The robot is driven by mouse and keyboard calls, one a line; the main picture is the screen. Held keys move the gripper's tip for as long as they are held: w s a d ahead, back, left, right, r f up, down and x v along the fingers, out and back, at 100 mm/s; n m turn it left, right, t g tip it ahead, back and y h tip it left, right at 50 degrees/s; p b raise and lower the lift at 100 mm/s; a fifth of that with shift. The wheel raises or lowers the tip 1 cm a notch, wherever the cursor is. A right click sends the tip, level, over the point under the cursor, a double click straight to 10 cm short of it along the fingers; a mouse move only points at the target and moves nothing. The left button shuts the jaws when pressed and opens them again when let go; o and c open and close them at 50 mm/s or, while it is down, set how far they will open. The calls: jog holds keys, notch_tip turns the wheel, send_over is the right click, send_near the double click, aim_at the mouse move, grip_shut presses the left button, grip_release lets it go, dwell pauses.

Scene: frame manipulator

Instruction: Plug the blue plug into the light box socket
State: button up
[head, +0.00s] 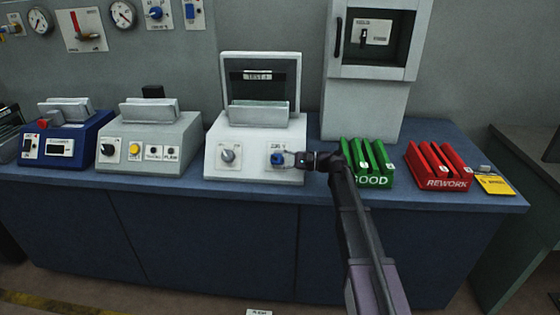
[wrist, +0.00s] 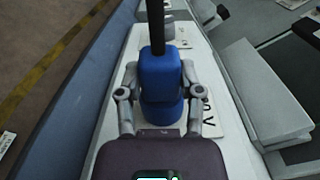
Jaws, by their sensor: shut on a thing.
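The blue plug (wrist: 160,75) is between the two fingers of my gripper (wrist: 158,92) in the wrist view, with a black cable or rod running up from it. In the head view the blue plug (head: 277,159) is at the right label plate on the front of the white light box (head: 238,175). My gripper (head: 292,159) reaches it from the right and is shut on it. A rounder blue part (wrist: 160,112) lies below the plug in the wrist view. The socket opening is hidden, and I cannot tell how far the plug sits in it.
A grey knob (head: 228,155) is left of the plug on the same box. Grey (head: 150,140) and blue (head: 60,143) boxes stand to the left. Green GOOD (head: 373,182) and red REWORK (head: 446,184) racks stand right of my arm. A grey cabinet (head: 362,105) is behind.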

jog(key=shift+w+f, duration=0.1)
jog(key=shift+w, duration=0.05)
jog(key=o, duration=1.2)
jog(key=shift+c, duration=0.2)
jog(key=shift+d, duration=0.15)
jog(key=d, duration=0.7)
jog(key=shift+s+d, duration=0.3)
jog(key=shift+d, duration=0.1)
